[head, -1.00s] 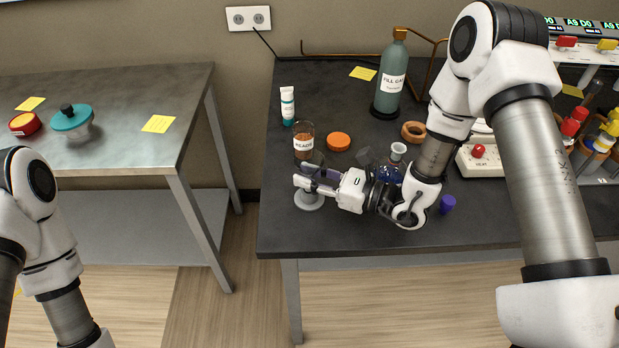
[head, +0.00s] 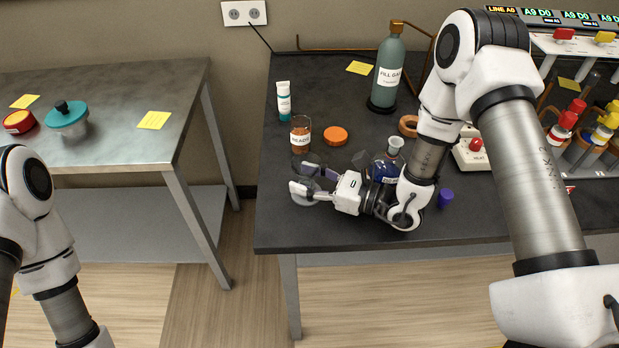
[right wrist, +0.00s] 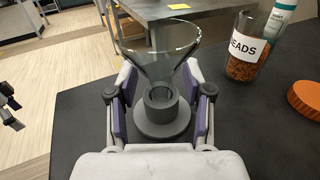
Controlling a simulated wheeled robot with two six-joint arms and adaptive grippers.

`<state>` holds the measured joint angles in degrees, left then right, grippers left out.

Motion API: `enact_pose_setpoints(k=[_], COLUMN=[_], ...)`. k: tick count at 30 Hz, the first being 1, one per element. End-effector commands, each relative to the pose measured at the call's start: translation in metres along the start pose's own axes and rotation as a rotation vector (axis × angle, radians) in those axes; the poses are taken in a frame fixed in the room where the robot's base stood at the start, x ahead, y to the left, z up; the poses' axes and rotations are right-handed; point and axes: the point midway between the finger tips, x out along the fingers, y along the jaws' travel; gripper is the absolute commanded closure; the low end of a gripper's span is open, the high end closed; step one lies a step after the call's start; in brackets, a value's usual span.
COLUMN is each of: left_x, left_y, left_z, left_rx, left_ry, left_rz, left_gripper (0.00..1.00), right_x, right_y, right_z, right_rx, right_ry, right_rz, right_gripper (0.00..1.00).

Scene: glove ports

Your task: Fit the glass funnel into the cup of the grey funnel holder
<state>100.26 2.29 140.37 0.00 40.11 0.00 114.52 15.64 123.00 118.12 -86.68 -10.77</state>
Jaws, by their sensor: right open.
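The clear glass funnel (right wrist: 158,62) stands wide end up in the right wrist view, and its stem end goes down into the cup of the grey funnel holder (right wrist: 162,128). It looks roughly upright; how deep it sits is hard to tell. In the head view the holder (head: 302,201) is mostly hidden by my right gripper (head: 304,180). That gripper is open, with its purple-padded fingers on either side of the cup and funnel stem in the right wrist view. My left arm shows at the left edge of the head view, but its gripper is out of frame.
The beads jar (head: 300,133), an orange lid (head: 335,136) and a white tube (head: 284,100) stand behind the holder. A blue-labelled flask (head: 386,168) and purple stopper (head: 445,197) are near my right wrist. The bench's front left corner is clear.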

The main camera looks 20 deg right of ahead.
Motion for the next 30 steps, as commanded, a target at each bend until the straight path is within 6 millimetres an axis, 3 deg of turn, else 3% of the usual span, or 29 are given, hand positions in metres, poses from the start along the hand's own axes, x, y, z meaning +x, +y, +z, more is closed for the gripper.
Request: enact_pose_setpoints(k=[5,13,21,30], left_x=[-0.01,-0.001,-0.006,-0.007], left_y=[0.0,0.0,0.0,0.0], left_z=[0.0,0.0,0.0,0.0], left_rx=[0.0,0.0,0.0,0.0], left_ry=[0.001,0.0,0.0,0.0], left_rz=[0.0,0.0,0.0,0.0], left_gripper=[0.0,0.0,0.0,0.0], right_x=[-0.004,-0.062,-0.108,-0.12], right_y=[-0.001,-0.002,-0.002,0.0], right_z=[0.009,0.007,0.009,0.007], right_rx=[0.002,0.003,0.003,-0.001], right_ry=[0.0,-0.005,-0.004,0.0], right_rz=[-0.003,-0.009,-0.005,0.001], right_gripper=[0.49,0.49,0.49,0.49])
